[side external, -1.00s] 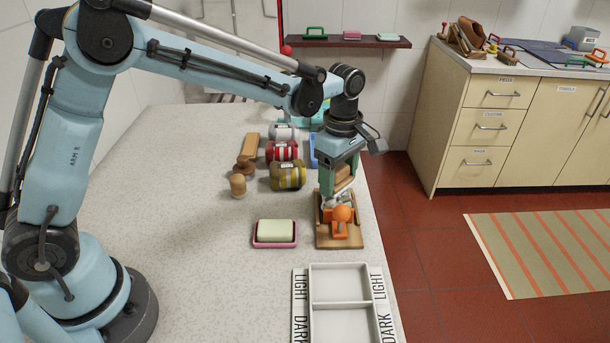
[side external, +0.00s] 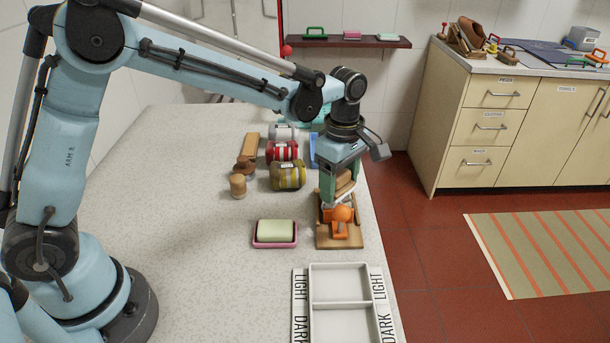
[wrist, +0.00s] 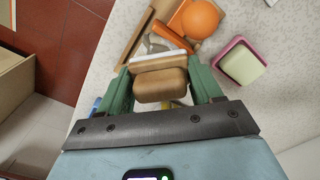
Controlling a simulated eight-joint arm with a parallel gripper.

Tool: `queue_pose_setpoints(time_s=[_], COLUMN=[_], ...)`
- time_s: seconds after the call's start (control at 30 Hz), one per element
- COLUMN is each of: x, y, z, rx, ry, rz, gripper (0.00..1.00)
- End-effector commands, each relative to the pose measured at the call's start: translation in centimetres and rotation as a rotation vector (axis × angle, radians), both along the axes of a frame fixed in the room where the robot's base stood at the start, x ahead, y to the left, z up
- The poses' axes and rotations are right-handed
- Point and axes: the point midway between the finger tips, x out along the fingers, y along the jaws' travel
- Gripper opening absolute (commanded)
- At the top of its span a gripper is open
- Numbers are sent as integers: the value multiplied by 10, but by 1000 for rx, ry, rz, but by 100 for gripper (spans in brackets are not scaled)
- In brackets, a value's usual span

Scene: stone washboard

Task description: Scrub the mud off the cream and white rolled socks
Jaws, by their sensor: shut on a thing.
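My gripper (side external: 338,188) is shut on a wooden block brush (wrist: 160,86) with pale bristles (wrist: 157,62). It holds the brush low over the back part of a wooden board (side external: 347,242). An orange clamp with a round orange knob (side external: 342,214) sits on this board; the knob also shows in the wrist view (wrist: 200,18). A small greyish-white piece (wrist: 155,42) shows just beyond the bristles. I cannot tell whether it is the cream and white rolled socks, and any mud on it is too small to make out. Contact between bristles and piece is unclear.
A pale green soap in a pink dish (side external: 275,243) is left of the board. A white two-part tray (side external: 341,295) marked LIGHT and DARK is in front. Olive (side external: 288,176), red (side external: 282,151) and grey (side external: 281,132) labelled rolls stand behind, near wooden pieces (side external: 238,185).

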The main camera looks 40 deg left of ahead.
Motion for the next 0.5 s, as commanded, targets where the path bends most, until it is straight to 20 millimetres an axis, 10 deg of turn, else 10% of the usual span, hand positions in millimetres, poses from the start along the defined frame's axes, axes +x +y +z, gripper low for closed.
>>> queue_pose_setpoints(time_s=[0.5], x=[28], y=[28], z=[2], rx=[1], ry=[-1], rz=[0], gripper=[32])
